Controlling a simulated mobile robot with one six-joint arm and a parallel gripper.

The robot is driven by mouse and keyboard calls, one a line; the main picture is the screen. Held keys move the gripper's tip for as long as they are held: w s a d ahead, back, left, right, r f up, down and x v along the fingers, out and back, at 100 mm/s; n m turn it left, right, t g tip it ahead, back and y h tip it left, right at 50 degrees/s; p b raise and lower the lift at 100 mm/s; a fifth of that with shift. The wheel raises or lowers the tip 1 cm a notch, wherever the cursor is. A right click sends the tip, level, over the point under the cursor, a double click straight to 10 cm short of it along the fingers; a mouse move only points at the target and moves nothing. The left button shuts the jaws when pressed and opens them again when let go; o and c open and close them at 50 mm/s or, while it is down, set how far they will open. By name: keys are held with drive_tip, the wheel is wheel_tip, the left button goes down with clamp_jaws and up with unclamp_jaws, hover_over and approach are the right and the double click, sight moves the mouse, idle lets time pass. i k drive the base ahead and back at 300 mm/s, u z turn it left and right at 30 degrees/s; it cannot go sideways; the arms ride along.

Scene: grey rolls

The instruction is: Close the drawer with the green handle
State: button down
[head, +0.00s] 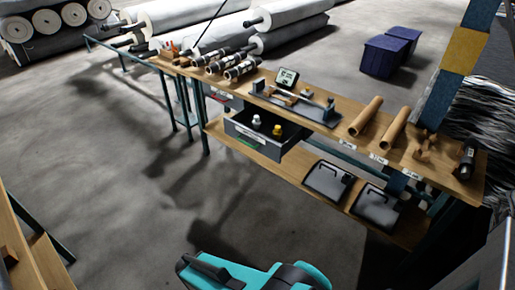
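The grey drawer (264,152) under the wooden workbench stands pulled out towards me. Its green handle (247,141) shows on the front face. Inside the drawer stand a white bottle (256,121) and a small yellow-capped item (277,130). My teal and black arm shows at the bottom edge, well apart from the drawer. My gripper's fingertips do not show.
The workbench (330,131) carries dark rolls, a scale-like device (287,78) and cardboard tubes (366,116). Grey cases (328,181) lie on its lower shelf. Purple bins (383,56) stand behind. The floor (130,170) left of the drawer is clear. Another wooden table edge (38,262) is at lower left.

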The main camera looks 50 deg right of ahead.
sight(240, 127)
drive_tip(key=i, duration=0.95)
drive_tip(key=u, duration=0.05)
